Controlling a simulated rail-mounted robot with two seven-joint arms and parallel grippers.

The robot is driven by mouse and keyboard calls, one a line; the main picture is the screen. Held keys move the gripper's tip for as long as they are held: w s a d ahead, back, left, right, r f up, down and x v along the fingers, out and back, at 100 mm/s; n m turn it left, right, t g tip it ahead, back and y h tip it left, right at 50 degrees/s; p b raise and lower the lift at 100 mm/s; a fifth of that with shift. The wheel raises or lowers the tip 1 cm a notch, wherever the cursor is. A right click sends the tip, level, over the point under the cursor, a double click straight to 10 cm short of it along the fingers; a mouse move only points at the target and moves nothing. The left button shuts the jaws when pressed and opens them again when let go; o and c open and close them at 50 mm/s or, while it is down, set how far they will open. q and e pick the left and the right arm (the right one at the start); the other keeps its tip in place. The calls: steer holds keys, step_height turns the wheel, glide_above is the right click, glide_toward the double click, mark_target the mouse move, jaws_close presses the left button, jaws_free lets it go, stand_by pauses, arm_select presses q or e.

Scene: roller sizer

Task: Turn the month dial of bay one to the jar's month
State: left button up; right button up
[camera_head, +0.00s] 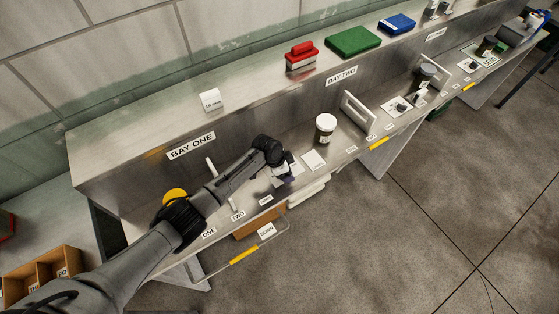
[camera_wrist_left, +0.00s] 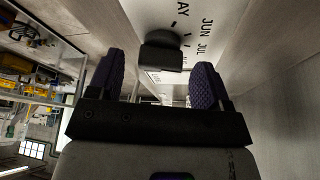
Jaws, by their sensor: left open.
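My left gripper (camera_head: 287,172) reaches from the left over the bay one counter, fingers down. In the left wrist view the gripper (camera_wrist_left: 158,80) is open, its purple-padded fingers apart. The dark knob of the month dial (camera_wrist_left: 163,52) shows between and beyond the fingers; I cannot tell whether they touch it. The white dial plate (camera_wrist_left: 202,36) reads JUN and JUL, with part of another month's name. In the head view the gripper mostly hides the dial. A jar (camera_head: 325,130) with a white lid stands to the right; its month is not readable. My right gripper is not in view.
A BAY ONE sign (camera_head: 191,146) marks the back panel. A white card (camera_head: 314,160) lies between dial and jar. A pale upright handle (camera_head: 358,112) stands right of the jar. A red block (camera_head: 301,59) and green box (camera_head: 353,41) sit on the upper ledge.

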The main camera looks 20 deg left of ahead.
arm_select(q)
steer(key=p+v, duration=0.1)
steer(key=v, duration=1.2)
steer(key=shift+p, duration=0.4)
